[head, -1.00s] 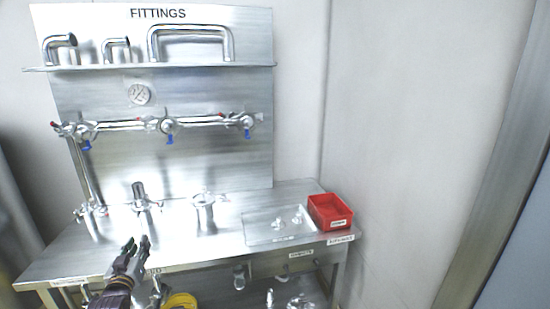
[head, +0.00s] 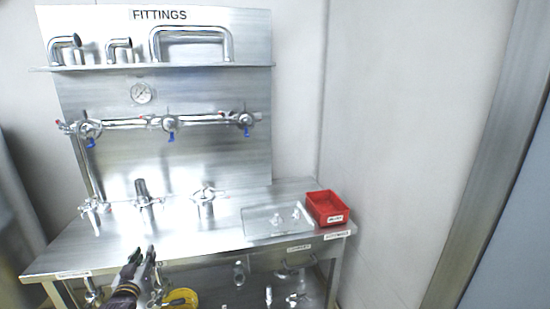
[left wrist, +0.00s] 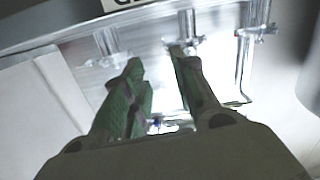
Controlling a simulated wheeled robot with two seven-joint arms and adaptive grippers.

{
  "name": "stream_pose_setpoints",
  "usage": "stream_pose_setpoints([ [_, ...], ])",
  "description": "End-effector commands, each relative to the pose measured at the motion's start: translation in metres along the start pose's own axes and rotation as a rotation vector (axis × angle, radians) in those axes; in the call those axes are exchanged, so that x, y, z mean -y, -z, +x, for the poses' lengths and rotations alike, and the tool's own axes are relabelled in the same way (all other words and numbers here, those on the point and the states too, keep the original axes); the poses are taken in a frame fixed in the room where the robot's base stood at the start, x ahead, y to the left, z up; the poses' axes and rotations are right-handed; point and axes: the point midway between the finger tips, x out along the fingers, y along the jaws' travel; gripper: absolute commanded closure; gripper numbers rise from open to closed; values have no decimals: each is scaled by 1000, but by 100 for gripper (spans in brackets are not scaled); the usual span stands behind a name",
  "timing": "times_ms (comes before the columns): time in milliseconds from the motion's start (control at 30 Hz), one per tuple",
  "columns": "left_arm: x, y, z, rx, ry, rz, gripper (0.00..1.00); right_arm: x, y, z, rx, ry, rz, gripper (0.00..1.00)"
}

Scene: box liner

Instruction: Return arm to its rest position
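My left gripper (head: 143,260) is at the front edge of the steel bench, low in the head view. In the left wrist view the two green-padded fingers (left wrist: 160,90) stand apart with nothing between them. My right gripper is in neither view.
The steel bench (head: 160,247) carries upright pipe fittings (head: 145,205), a clear tray (head: 262,226) and a red bin (head: 327,207) at its right end. Piping with valves (head: 170,124) runs along the back panel. A yellow round item (head: 183,299) and fittings sit below the bench.

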Motion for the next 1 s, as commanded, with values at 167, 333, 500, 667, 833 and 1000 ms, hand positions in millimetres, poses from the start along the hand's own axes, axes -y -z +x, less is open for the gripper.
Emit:
stream_pose_setpoints([
  [167, -2, -37, 2, 58, -5, 12, 72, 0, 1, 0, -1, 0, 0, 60],
  [333, -6, -86, 1, 134, -13, 29, 72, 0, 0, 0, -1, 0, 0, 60],
  [500, -10, -160, -6, 246, -25, 56, 72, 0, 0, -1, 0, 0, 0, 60],
  [667, -13, -227, -22, 350, -38, 85, 72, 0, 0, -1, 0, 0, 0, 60],
  [833, -14, -294, -45, 457, -52, 116, 72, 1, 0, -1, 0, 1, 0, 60],
  [1000, -13, -361, -77, 566, -67, 150, 72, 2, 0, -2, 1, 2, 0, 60],
])
